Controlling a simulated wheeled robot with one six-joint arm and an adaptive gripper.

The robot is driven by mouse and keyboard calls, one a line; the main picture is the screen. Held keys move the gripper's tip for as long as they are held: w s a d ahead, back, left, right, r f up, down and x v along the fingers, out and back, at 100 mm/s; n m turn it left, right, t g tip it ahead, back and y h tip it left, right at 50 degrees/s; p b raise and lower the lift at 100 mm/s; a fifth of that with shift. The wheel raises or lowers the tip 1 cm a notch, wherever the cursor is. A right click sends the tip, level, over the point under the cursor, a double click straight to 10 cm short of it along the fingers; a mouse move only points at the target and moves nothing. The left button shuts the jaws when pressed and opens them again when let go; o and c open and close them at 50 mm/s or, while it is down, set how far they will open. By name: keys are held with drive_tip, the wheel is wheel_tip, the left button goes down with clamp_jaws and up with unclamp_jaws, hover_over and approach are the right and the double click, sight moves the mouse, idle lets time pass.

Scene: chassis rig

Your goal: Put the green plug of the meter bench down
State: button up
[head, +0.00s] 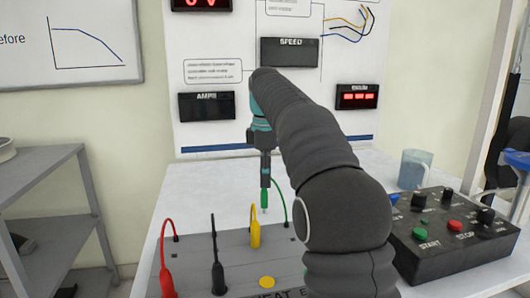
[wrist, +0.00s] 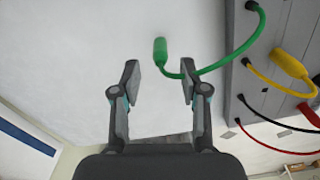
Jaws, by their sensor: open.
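The green plug (head: 264,200) is on or just above the white tabletop, behind the grey meter bench (head: 195,247). In the wrist view the plug (wrist: 160,51) shows whole against the white surface, beyond the fingertips and between their lines. Its green cable curves past the right finger to the bench (wrist: 238,75). My gripper (wrist: 159,82) is open, with a clear gap between its fingers and nothing held. In the head view my gripper (head: 265,172) points down above the plug. I cannot tell the exact height between fingertips and plug.
Yellow (head: 255,228), black (head: 217,262) and red (head: 166,262) plugs stand on the bench. A black control box (head: 440,240) and a blue-grey mug (head: 414,168) are at the right. A panel with displays (head: 215,60) rises behind. White tabletop (head: 205,190) is free left of my gripper.

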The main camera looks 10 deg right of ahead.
wheel_tip(320, 180, up, 7)
drive_tip(key=shift+f, duration=0.15)
idle(0.4)
